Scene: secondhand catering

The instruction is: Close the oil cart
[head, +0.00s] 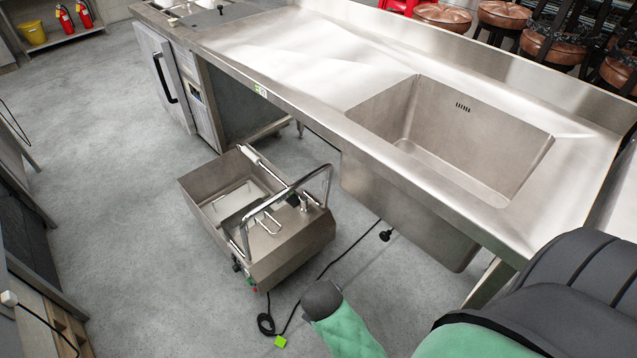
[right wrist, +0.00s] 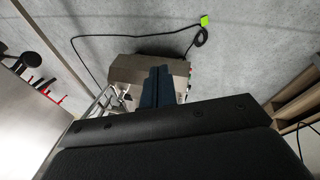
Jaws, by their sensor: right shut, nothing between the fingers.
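The oil cart (head: 290,255) is a low stainless steel box on the floor, left of centre in the head view. Its pan (head: 205,195) is open at the top, with a pale panel and wire handles showing inside. A tubular handle (head: 318,185) arches over it. The cart also shows in the right wrist view (right wrist: 125,68), behind my right gripper. My right gripper (right wrist: 158,72) is shut and empty, its dark fingers together in front of the cart; I cannot tell whether they touch it. My left gripper is not in view.
A steel counter with a sink (head: 450,120) runs along the right, above the floor beside the cart. A black cable (head: 325,270) with a green tag (head: 281,341) lies near the cart. Dark cabinets stand at the left edge. The floor left of the cart is clear.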

